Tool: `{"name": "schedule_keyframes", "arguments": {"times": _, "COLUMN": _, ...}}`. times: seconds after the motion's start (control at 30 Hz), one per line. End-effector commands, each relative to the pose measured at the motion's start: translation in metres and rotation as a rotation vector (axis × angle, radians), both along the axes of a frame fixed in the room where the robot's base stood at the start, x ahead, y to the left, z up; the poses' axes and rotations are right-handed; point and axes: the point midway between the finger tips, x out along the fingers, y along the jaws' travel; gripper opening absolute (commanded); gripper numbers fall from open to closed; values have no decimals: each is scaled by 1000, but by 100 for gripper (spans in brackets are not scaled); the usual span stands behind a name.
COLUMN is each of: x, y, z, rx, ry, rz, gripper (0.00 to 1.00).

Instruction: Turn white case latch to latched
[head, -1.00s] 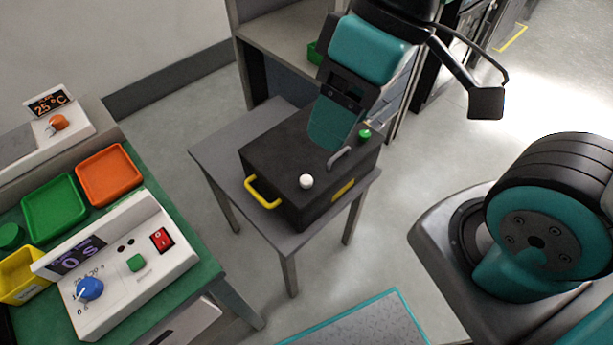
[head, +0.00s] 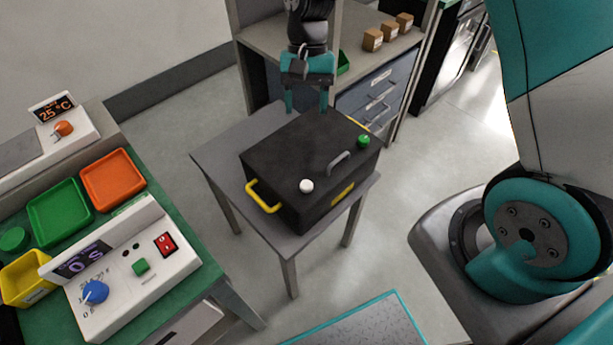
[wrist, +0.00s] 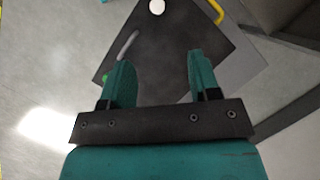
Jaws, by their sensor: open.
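The black case (head: 300,160) lies on a small grey table. Its white latch (head: 306,186), a round knob, sits on the top near the front edge; it also shows at the top of the wrist view (wrist: 157,7). A green knob (head: 363,141) sits near the case's right corner, with a grey handle (head: 339,162) between the two. My gripper (head: 307,102) is open and empty, above the back edge of the case, apart from the white latch. In the wrist view its two fingers (wrist: 158,80) are spread over the dark case top.
The grey table (head: 215,150) has a bare strip left of the case. A yellow handle (head: 262,197) sticks out from the case's left side. A shelf unit with boxes (head: 373,40) stands behind. A green bench (head: 205,275) with trays and a control box is at left.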

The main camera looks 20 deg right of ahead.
Motion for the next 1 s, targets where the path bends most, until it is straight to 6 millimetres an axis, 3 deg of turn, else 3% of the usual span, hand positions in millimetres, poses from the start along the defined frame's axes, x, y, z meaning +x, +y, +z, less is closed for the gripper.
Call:
{"name": "schedule_keyframes", "arguments": {"times": 0.27, "x": 4, "y": -5, "z": -30, "rx": -34, "ry": 45, "rz": -65, "gripper": 56}}
{"name": "schedule_keyframes", "arguments": {"times": 0.8, "x": -37, "y": 14, "z": -136, "rx": -32, "ry": 46, "rz": -60, "gripper": 56}}
{"name": "schedule_keyframes", "arguments": {"times": 1.0, "x": -48, "y": 19, "z": -166, "rx": -32, "ry": 42, "rz": -60, "gripper": 56}}
